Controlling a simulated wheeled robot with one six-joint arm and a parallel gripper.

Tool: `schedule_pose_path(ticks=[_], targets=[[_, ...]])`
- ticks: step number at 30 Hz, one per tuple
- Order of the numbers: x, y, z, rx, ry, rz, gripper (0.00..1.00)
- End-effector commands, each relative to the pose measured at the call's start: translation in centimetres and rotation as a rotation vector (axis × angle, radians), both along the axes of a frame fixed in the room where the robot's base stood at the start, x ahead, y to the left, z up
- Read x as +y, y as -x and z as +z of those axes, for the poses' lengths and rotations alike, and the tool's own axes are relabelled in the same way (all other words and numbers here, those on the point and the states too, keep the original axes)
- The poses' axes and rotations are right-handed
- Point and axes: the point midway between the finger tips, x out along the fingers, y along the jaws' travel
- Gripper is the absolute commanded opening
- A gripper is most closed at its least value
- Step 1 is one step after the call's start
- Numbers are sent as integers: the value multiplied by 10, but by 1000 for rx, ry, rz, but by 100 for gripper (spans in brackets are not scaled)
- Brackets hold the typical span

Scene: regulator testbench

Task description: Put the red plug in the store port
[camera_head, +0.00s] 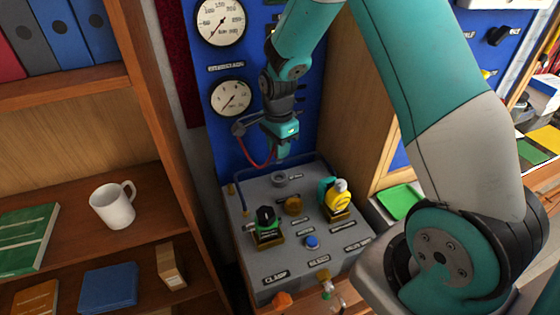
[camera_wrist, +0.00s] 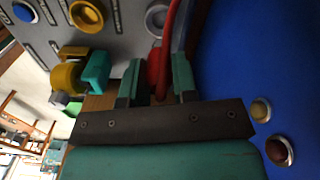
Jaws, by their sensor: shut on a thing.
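My gripper (camera_head: 281,153) points down over the back of the grey bench panel. In the wrist view its two teal fingers (camera_wrist: 157,82) are shut on the red plug (camera_wrist: 154,68), which sits between them with a red hose (camera_wrist: 171,25) rising from it. In the head view the plug is hidden by the gripper, and the red hose (camera_head: 257,164) loops at its left. A grey round port (camera_head: 279,179) lies just below the fingertips; it also shows in the wrist view (camera_wrist: 158,18), apart from the plug. I cannot read which label marks the store port.
The grey panel (camera_head: 240,274) carries a brass fitting (camera_head: 293,205), a green valve with a black knob (camera_head: 266,217), a yellow valve (camera_head: 340,202) and a blue button (camera_head: 311,242). A blue backboard (camera_head: 222,152) with gauges stands behind. A wooden side wall (camera_head: 345,115) bounds the right.

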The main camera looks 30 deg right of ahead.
Motion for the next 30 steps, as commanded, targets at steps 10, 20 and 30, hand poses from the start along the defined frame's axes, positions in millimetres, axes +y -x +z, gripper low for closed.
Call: schedule_pose_path(ticks=[10, 20, 30], targets=[[-2, 1, -44, 1, 0, -4, 1], [-3, 0, -74, -3, 0, -5, 1], [-3, 0, -77, -2, 0, -5, 38]])
